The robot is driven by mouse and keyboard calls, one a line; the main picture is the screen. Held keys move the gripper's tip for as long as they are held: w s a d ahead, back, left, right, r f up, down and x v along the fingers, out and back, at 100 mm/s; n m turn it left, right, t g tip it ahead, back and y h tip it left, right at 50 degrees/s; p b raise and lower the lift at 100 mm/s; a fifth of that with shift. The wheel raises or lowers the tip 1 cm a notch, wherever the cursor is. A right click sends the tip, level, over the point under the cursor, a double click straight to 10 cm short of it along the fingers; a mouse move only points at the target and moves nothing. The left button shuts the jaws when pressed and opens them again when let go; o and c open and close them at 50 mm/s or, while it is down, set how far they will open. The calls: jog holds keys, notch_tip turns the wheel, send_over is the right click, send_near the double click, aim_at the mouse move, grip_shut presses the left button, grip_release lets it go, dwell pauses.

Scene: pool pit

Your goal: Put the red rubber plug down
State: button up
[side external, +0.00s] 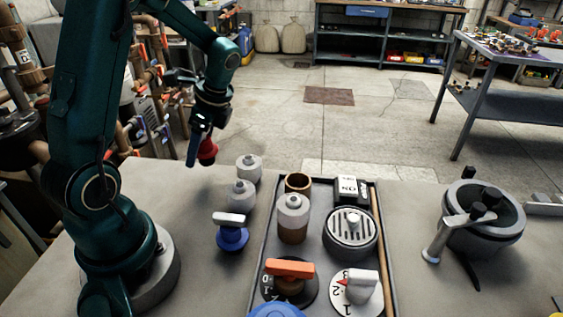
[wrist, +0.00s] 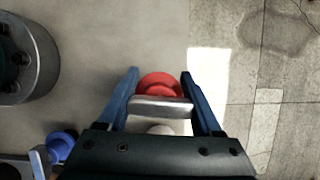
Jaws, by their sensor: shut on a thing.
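The red rubber plug (side external: 208,149) hangs in the air above the far left part of the bench, past the grey capped pieces. In the wrist view its red round body (wrist: 160,84) shows beyond a pale grey bar handle (wrist: 161,107). My gripper (side external: 197,152) is shut on the plug, with the blue fingers on either side of the handle. The wrist view also shows my gripper (wrist: 160,98). The plug's underside and its exact height above the bench are hard to tell.
Two grey capped pieces (side external: 249,168) (side external: 241,194) stand near the plug. A blue plug (side external: 232,237) with a grey handle sits nearer. A dark tray (side external: 262,245) holds a brown cup, a drain and dials. A metal pot (side external: 484,215) stands right. Bare bench lies left of these pieces.

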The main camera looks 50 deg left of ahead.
aim_at(206, 164)
jog(key=shift+w+d+f, duration=0.2)
jog(key=shift+w+f, duration=0.15)
jog(key=shift+f, duration=1.9)
jog(key=shift+f, duration=0.1)
jog(key=o, duration=1.4)
